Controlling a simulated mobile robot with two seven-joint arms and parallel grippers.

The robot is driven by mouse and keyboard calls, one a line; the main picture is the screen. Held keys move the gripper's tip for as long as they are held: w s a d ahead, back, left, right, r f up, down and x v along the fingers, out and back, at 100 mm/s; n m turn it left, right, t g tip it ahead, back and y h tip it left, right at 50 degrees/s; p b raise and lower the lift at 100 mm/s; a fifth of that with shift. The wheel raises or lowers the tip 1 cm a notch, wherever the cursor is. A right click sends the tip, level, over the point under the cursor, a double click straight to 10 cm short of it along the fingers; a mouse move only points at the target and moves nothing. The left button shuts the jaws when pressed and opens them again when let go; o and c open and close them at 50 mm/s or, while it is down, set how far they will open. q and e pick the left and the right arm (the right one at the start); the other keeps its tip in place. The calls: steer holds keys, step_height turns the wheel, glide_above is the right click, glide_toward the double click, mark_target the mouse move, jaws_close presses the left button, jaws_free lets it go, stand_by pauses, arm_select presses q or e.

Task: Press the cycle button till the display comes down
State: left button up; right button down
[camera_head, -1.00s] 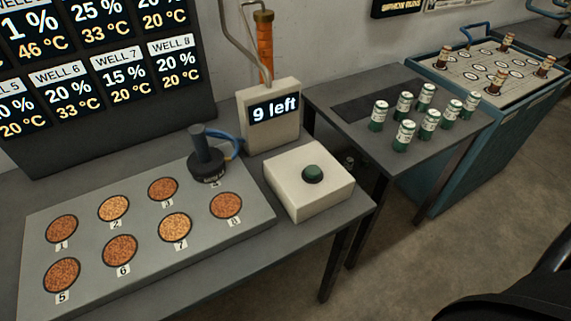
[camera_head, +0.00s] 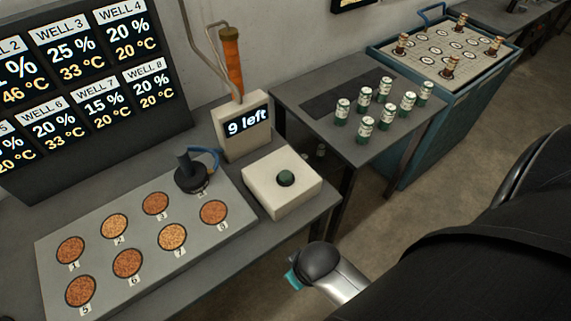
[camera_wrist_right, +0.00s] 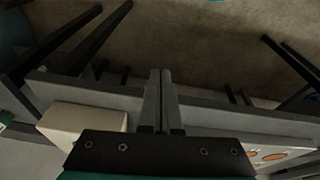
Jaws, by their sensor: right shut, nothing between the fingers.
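The cycle button (camera_head: 286,178) is a round dark green knob on top of a cream box (camera_head: 282,204) at the table's right end. Behind it, the display (camera_head: 247,122) on a pale upright housing reads "9 left". My right arm enters from the right in the head view, its teal-edged end below the box, over the floor. Its fingers do not show clearly there. In the right wrist view my right gripper (camera_wrist_right: 161,98) is shut and empty, with the cream box (camera_wrist_right: 85,122) beyond it to the left. Nothing touches the button. My left gripper is out of view.
A grey plate (camera_head: 62,245) with numbered wells lies left of the box; a dark capped tool (camera_head: 190,172) with a blue hose covers well 4. A side table (camera_head: 310,85) holds several cans (camera_head: 342,110). A well readout screen (camera_head: 80,80) stands behind. Floor lies open in front.

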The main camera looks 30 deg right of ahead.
steer(key=w+a+r+n+t+p, duration=0.1)
steer(key=w+r+p, duration=0.15)
steer(key=r, duration=0.75)
steer(key=w+r+n+t+p, duration=0.1)
steer(key=r+p, duration=0.3)
steer(key=r, duration=0.6)
steer(key=w+a+f+n+t+y, duration=0.1)
steer(key=w+f+n, duration=0.15)
steer(key=w, duration=0.25)
steer(key=w+f+n+t+y, duration=0.1)
steer(key=w+n+y, duration=0.15)
steer(key=w, duration=0.35)
steer(key=w+d+n+t, duration=0.1)
steer(key=w+d, duration=0.3)
steer(key=d, duration=0.3)
steer(key=w+d+n+t+h, duration=0.1)
steer(key=w+d+n, duration=0.1)
steer(key=d, duration=0.5)
steer(key=shift+w+d+f, duration=0.15)
steer(key=shift+w, duration=0.75)
steer(key=shift+f+b, duration=0.1)
steer(key=shift+b, duration=0.2)
